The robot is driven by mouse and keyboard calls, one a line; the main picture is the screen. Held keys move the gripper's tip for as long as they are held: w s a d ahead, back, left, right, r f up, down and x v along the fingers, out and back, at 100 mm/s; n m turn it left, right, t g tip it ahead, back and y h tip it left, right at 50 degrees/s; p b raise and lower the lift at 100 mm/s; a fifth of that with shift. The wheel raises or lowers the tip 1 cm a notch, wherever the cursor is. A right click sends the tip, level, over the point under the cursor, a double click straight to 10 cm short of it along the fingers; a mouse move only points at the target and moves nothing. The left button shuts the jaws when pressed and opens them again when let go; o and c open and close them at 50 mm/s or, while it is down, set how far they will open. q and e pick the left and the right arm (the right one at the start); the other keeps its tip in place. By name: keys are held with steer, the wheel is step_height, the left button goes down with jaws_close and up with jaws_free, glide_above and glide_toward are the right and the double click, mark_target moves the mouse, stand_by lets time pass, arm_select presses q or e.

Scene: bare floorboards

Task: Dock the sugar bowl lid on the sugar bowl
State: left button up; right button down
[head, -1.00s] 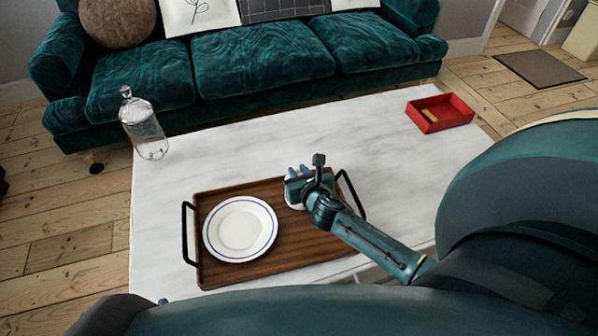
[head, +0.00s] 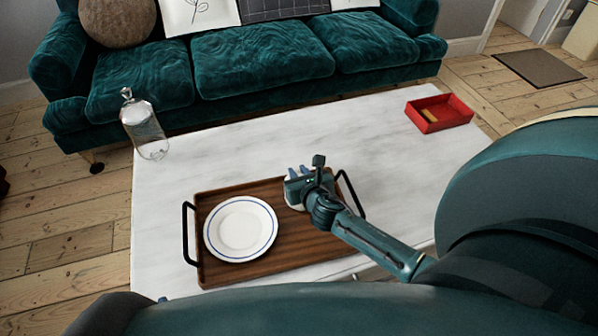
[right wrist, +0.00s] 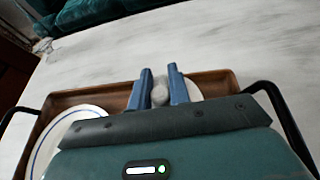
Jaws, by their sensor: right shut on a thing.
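My right gripper (head: 298,171) is over the right part of the wooden tray (head: 215,272). In the right wrist view its two blue fingers (right wrist: 160,88) are shut on a rounded grey-white knob (right wrist: 159,95), seemingly the sugar bowl lid's. A white rounded edge (right wrist: 193,90) shows beside the right finger. In the head view a little white (head: 293,206) shows under the gripper, which looks like the sugar bowl or its lid. The gripper hides the rest, so I cannot tell whether lid and bowl touch. Only a small blue tip (head: 162,299), seemingly of my left gripper, shows at the bottom left.
A white plate with a blue ring (head: 240,230) lies on the tray's left part. The tray has black handles (head: 187,233) at both ends. A teal sofa (head: 260,60) is behind.

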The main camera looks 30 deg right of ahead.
steer(key=shift+f+b, duration=0.5)
steer(key=shift+f, duration=0.1)
stand_by(0.4)
steer(key=c, duration=1.6)
jaws_free()
steer(key=shift+s, duration=0.1)
steer(key=shift+s+a+r+p, duration=0.15)
steer(key=shift+s+r+p, duration=0.2)
steer(key=shift+s+p, duration=0.2)
steer(key=shift+p+v, duration=1)
steer(key=shift+v, duration=1)
steer(key=p+v, duration=0.2)
steer(key=v, duration=0.3)
steer(key=shift+s, duration=0.3)
